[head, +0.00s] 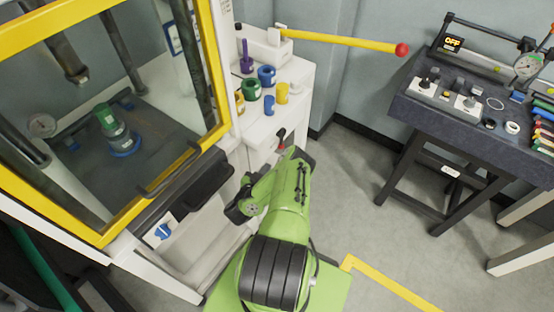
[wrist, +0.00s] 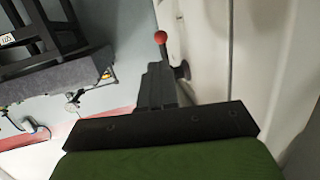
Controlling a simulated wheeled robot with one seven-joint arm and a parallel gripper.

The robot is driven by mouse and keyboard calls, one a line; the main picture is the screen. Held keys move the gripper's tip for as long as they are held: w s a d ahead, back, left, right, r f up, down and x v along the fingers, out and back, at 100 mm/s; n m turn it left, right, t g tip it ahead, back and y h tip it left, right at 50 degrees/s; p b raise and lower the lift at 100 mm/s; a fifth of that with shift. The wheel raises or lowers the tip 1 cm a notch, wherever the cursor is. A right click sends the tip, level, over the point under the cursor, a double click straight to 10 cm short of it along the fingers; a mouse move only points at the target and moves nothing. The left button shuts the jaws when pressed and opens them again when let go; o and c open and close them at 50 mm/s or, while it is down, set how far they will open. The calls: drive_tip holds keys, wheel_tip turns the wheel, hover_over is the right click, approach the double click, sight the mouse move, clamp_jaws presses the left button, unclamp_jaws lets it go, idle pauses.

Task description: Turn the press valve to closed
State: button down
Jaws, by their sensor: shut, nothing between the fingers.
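The press valve appears to be the small lever with a red ball knob (wrist: 160,37) and dark hub (wrist: 182,71) on the white panel. In the head view the red knob (head: 281,147) shows below its black handle or hub, on the white cabinet front just beyond my arm's black end. My gripper (wrist: 157,70) is shut and empty, its dark fingers just short of the lever. The fingers overlap part of the lever in the wrist view, so contact cannot be told.
The yellow-framed press (head: 212,60) stands left. A dark bench (head: 405,108) with gauges and tools stands right. Floor between cabinet and bench is clear.

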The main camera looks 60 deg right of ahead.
drive_tip(key=d+f+b, duration=0.2)
drive_tip(key=d+b, duration=0.8)
drive_tip(key=shift+w+d+b, duration=0.15)
drive_tip(key=shift+b, duration=0.25)
drive_tip(key=shift+d, duration=0.1)
